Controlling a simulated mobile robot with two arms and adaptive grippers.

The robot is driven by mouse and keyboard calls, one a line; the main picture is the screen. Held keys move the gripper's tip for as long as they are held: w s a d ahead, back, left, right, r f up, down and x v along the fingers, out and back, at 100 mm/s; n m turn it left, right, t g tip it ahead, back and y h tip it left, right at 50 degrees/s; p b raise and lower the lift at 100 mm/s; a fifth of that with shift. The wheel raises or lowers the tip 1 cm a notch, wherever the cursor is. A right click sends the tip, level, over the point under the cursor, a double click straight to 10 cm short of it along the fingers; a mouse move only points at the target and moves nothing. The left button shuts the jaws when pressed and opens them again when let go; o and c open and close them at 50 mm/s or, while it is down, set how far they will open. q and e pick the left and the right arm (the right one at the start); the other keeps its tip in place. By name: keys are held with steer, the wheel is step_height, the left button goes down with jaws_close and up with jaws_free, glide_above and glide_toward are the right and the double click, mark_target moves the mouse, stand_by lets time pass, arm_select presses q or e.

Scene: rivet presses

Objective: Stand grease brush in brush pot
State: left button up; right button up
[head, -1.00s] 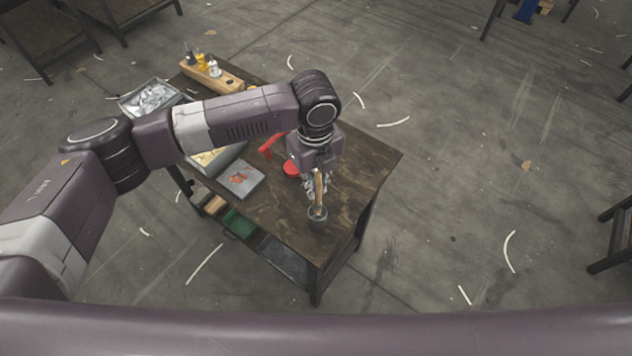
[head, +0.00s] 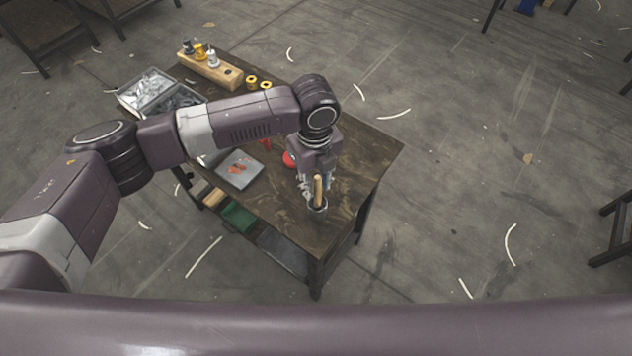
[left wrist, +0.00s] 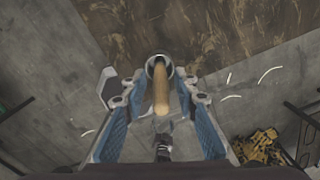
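The grease brush's wooden handle (head: 317,188) stands nearly upright, its lower end inside the small grey brush pot (head: 317,206) near the table's front corner. In the left wrist view the handle (left wrist: 161,92) points toward the camera, and the pot's round rim (left wrist: 151,65) shows behind it. The bristles are hidden in the pot. My left gripper (head: 316,187) is just above the pot. Its two blue-padded fingers (left wrist: 160,92) are spread on either side of the handle, with gaps between them and it. My right gripper is not in view.
On the wooden table (head: 360,165) are a grey plate with red bits (head: 239,169), a red object (head: 289,159), a metal tray (head: 148,88) and a wooden block with small bottles (head: 217,73). The table's right side is clear.

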arm_select(q)
steer(key=shift+o, duration=0.3)
steer(key=shift+r, duration=0.1)
step_height(320, 180, up, 12)
steer(key=shift+f, duration=0.1)
stand_by(1.1)
